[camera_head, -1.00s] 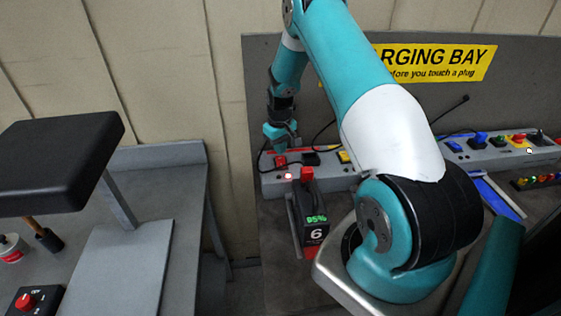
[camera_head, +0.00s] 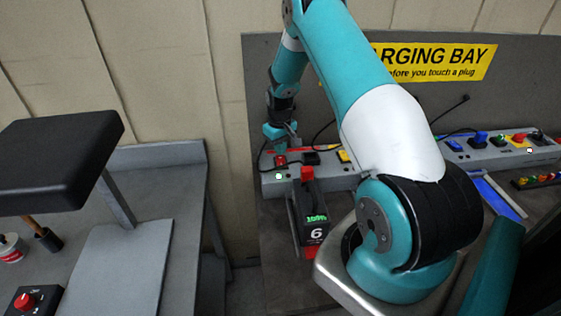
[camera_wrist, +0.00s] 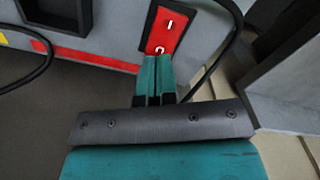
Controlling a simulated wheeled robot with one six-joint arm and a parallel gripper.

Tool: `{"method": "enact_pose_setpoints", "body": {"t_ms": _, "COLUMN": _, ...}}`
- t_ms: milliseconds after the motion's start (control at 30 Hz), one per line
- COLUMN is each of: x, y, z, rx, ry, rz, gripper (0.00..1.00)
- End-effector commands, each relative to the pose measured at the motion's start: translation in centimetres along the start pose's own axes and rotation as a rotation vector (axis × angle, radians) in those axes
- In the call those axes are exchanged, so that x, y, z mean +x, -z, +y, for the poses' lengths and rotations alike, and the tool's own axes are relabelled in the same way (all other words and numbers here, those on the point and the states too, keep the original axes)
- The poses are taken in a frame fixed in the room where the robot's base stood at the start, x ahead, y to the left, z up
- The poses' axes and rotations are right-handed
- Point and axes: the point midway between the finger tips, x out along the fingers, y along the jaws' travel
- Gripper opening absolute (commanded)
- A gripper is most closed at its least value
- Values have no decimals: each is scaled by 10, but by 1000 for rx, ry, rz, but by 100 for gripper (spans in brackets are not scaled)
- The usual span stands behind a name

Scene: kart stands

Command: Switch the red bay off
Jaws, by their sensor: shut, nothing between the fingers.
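The red bay is the left end of the grey charging strip (camera_head: 268,183). Its red switch (camera_head: 280,160) shows as a red rocker with I and O marks in the wrist view (camera_wrist: 167,28). My gripper (camera_head: 282,149) is shut and empty, with its fingertips (camera_wrist: 157,58) right at the O end; I cannot tell whether they touch it. They partly hide the O mark. A small light (camera_head: 278,176) on the strip's front glows whitish green. A black battery (camera_head: 313,236) marked 6, with a red plug (camera_head: 307,174) on top, stands in front; its green display seems to read 100%.
A yellow switch (camera_head: 344,156) sits to the right on the strip, partly behind my arm. A second strip (camera_head: 490,155) with blue, green, yellow and red parts is further right. A black cable loops beside the red switch. A grey bench (camera_head: 180,185) stands at left.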

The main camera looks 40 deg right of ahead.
Motion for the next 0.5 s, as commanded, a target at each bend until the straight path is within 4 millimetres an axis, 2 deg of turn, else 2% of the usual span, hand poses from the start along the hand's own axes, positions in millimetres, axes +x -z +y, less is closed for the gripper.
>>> {"method": "enact_pose_setpoints", "body": {"t_ms": 500, "x": 9, "y": 0, "z": 0, "rx": 0, "ry": 0, "rz": 0, "gripper": 0}}
